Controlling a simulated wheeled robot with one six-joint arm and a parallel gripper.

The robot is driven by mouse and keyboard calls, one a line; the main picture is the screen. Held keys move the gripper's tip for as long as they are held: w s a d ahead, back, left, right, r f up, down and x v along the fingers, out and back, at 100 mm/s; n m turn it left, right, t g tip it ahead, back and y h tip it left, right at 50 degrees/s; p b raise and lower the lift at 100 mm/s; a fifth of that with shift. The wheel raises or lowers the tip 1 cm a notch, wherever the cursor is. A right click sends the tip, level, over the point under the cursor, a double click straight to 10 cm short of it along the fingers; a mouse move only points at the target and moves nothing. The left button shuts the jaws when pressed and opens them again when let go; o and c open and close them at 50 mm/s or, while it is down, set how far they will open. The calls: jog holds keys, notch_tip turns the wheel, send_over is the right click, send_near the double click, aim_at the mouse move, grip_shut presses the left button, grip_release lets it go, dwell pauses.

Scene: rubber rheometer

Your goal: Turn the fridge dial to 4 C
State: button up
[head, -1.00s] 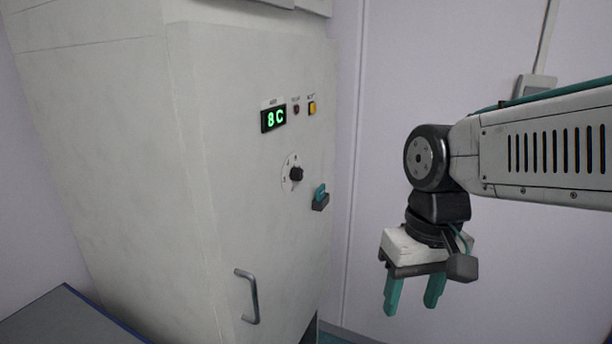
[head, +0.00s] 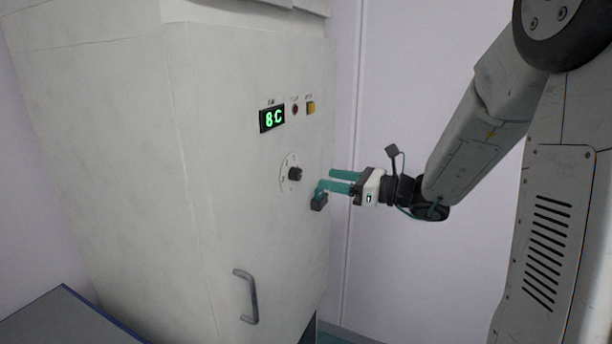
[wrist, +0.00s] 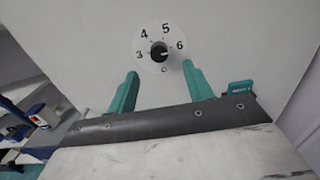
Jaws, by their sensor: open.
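The fridge dial is a dark round knob (head: 295,174) on a pale disc on the fridge front (head: 240,215). In the wrist view the knob (wrist: 159,52) shows with the numbers 3, 4, 5 and 6 around it, and its pale mark points toward 6.
A red button (head: 295,109) and a yellow button (head: 311,107) are beside the display. A metal handle (head: 247,296) sticks out lower down.

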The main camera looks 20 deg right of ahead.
aim_at(300, 174)
jog(key=x, duration=0.7)
jog(key=shift+w+a+f, duration=0.1)
jog(key=shift+w+a, duration=0.05)
jog(key=shift+a, duration=0.1)
jog(key=c, duration=1)
